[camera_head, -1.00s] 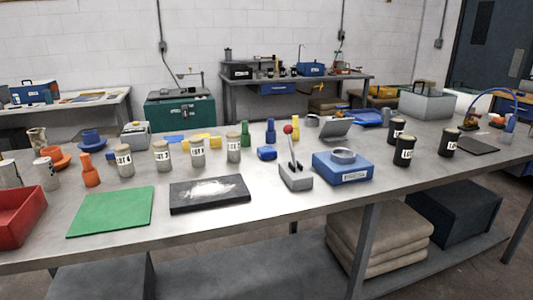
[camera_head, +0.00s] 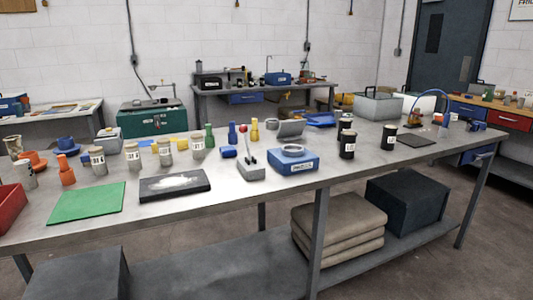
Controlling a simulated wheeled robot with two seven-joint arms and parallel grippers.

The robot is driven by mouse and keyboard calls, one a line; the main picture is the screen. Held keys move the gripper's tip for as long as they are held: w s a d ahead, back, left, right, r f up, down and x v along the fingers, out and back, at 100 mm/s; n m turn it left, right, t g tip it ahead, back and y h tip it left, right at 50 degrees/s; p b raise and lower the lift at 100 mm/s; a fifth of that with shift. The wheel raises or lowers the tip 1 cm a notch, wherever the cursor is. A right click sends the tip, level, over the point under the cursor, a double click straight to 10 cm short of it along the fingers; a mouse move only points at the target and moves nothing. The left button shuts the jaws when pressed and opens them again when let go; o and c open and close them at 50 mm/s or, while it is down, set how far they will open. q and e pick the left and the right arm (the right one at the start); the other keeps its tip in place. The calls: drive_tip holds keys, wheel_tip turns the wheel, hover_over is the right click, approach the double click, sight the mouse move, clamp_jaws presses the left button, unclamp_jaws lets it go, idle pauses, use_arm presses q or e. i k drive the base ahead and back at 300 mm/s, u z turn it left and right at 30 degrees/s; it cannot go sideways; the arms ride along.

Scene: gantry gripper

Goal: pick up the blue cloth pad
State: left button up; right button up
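I cannot tell for certain which thing is the blue cloth pad. A flat blue item (camera_head: 320,119) lies toward the back of the long grey table (camera_head: 400,165), right of centre, partly hidden behind a grey angled box (camera_head: 290,129). A small light-blue flat patch (camera_head: 144,142) lies at the back left, behind the labelled jars. Neither gripper is in view.
A green mat (camera_head: 86,203), a dark slab with white powder (camera_head: 175,185), a red-knobbed lever (camera_head: 249,165) and a blue box with a ring (camera_head: 292,162) line the front. Dark jars (camera_head: 347,144) stand to the right. Folded beige cloths (camera_head: 338,230) lie on the lower shelf.

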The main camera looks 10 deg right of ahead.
sight(228, 151)
drive_tip(key=z, duration=1.3)
drive_tip(key=i, duration=1)
drive_tip(key=u, duration=0.8)
